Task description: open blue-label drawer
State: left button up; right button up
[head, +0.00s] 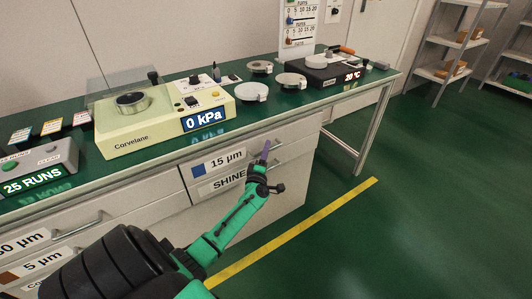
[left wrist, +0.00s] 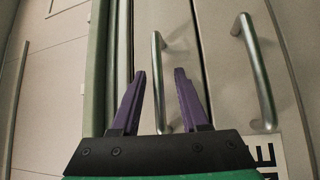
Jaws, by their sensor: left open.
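The blue-label drawer (head: 300,131) is the upper one under the bench, with a blue square and "15 µm" on its label (head: 225,160). Its front looks flush with the cabinet, so it appears shut. My left gripper (head: 266,149) is open at this drawer's handle, which it partly hides in the head view. In the left wrist view, the bar handle (left wrist: 157,75) shows between the two purple fingertips (left wrist: 160,72). Neither finger is visibly closed on it. My right gripper is not in view.
The drawer below has a "SHINE" label (head: 222,184); its handle (left wrist: 255,72) stands right of my fingers in the left wrist view. Other drawers, "5 µm" (head: 38,264) among them, lie left. The bench (head: 165,165) overhangs above. Green floor is clear at right.

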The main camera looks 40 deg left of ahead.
pick_arm(q)
jog(key=shift+r, duration=0.1)
jog(key=shift+c, duration=0.3)
grip_shut()
jog(key=shift+d, duration=0.1)
dwell(0.9)
